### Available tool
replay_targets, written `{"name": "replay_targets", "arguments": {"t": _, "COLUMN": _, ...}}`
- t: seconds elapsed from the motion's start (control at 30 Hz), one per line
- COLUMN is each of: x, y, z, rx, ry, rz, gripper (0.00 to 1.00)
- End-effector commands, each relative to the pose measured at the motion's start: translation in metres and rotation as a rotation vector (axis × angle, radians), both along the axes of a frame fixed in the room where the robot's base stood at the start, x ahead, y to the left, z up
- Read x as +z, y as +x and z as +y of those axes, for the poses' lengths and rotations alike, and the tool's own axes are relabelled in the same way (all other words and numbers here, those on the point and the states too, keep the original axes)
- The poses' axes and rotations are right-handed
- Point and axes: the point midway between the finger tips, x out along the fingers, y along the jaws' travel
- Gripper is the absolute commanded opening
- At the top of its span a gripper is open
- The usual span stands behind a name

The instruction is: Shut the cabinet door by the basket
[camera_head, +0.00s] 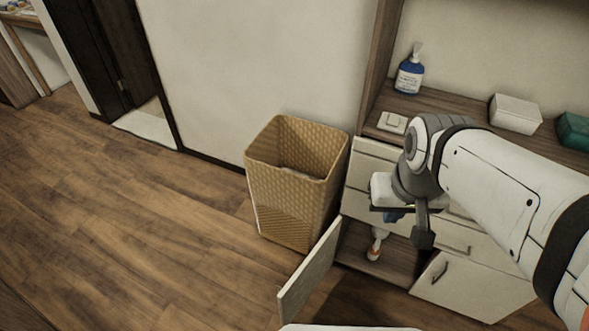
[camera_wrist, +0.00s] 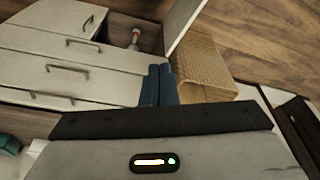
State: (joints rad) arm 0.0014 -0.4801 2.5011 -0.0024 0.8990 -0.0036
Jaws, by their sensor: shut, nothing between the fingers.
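The cabinet door (camera_head: 310,272) stands open at the left side of the low cabinet, swung out toward the floor in front of the basket. In the wrist view the door (camera_wrist: 184,22) shows as a pale panel at the top. The woven tan basket (camera_head: 292,195) stands on the floor left of the cabinet; it also shows in the wrist view (camera_wrist: 207,72). My gripper (camera_head: 393,216) is in front of the drawers, above the open compartment and apart from the door. In the wrist view its blue fingers (camera_wrist: 158,85) are together and empty.
A white and orange bottle (camera_head: 376,246) stands inside the open compartment (camera_head: 395,262). A blue bottle (camera_head: 409,74), a white box (camera_head: 515,114) and a green box (camera_head: 574,130) are on the counter. Wooden floor (camera_head: 130,220) is clear to the left.

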Motion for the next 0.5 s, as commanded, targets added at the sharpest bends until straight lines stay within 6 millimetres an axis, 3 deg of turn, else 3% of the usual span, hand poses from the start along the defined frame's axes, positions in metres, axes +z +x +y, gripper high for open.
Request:
{"name": "replay_targets", "arguments": {"t": 0.27, "x": -0.007, "y": 0.004, "z": 0.002, "rx": 0.016, "ry": -0.003, "rz": 0.009, "gripper": 0.00}}
{"name": "replay_targets", "arguments": {"t": 0.37, "x": -0.027, "y": 0.017, "z": 0.012, "rx": 0.068, "ry": -0.010, "rz": 0.034, "gripper": 0.00}}
{"name": "replay_targets", "arguments": {"t": 0.5, "x": -0.077, "y": 0.050, "z": 0.041, "rx": 0.209, "ry": -0.036, "rz": 0.098, "gripper": 0.00}}
